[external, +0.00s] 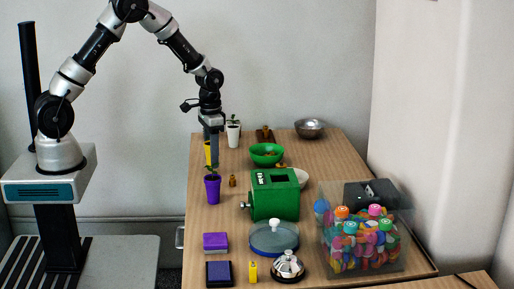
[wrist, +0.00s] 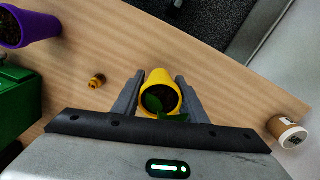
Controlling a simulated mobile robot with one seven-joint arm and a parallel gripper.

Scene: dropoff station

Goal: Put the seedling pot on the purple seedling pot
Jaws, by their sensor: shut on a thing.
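The yellow seedling pot (wrist: 157,80) sits between the two fingers of my gripper (wrist: 160,96) in the wrist view, with dark soil and green leaves showing. In the external view, the yellow pot (external: 207,148) is partly hidden behind my gripper (external: 211,150), which points down over the table's left side. I cannot tell whether the pot touches the table. The purple seedling pot (external: 212,190) stands upright with a small plant, nearer the camera than my gripper. It also shows in the wrist view's upper left corner (wrist: 32,29).
A white seedling pot (external: 233,138) stands behind my gripper. A small amber figure (external: 233,181) is beside the purple pot. A green box with a crank (external: 275,198), a green bowl (external: 266,153) and a clear bin of colourful items (external: 362,245) are to the right.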

